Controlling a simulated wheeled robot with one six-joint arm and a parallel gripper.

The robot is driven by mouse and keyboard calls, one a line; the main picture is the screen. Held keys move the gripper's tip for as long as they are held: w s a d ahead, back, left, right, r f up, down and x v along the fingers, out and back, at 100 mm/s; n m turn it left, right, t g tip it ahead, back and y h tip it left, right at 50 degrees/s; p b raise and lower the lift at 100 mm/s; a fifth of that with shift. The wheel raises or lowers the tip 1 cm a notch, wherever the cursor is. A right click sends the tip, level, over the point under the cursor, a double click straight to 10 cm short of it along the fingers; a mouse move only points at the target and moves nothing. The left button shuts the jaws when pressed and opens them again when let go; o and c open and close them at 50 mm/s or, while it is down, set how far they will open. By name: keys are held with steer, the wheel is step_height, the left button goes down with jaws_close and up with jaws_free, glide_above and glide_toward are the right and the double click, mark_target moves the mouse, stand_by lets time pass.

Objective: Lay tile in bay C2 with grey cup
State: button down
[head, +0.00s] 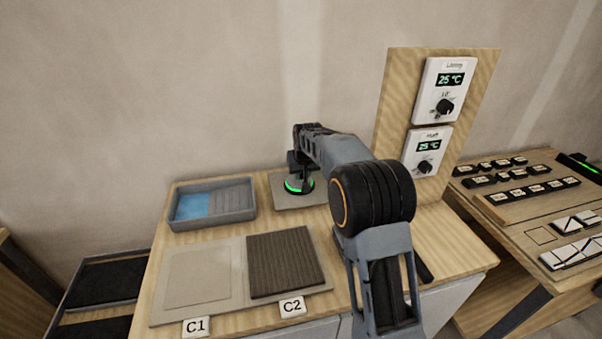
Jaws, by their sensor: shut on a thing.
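Bay C2 (285,265) on the bench is filled with a dark brown ridged bed, with its label (292,306) at the front edge. A grey tile (285,202) lies flat behind it at the back of the bench. A cup (298,186) with a bright green ring stands on this tile. My gripper (301,168) is over the tile, shut on the cup's upper part. The jaws are small and dark here, and my arm hides the tile's right side. The cup's body colour is hard to tell.
Bay C1 (200,275), left of C2, has a smooth light grey surface. A grey tray (238,208) with blue liquid stands behind it. A wooden panel (392,110) with two dial units rises at the right. A dark tool (424,268) lies right of my arm.

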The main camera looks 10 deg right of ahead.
steer(key=c, duration=0.9)
jaws_free()
steer(key=v, duration=1.3)
steer(key=shift+g, duration=0.4)
steer(key=s+f, duration=0.3)
steer(key=s, duration=0.6)
steer(key=s+f, duration=0.4)
steer(key=s, duration=0.6)
steer(key=s+f, duration=0.3)
steer(key=s, duration=0.7)
steer(key=shift+s+a+f+b, duration=0.2)
steer(key=shift+a+f+b, duration=0.1)
steer(key=shift+o, duration=0.2)
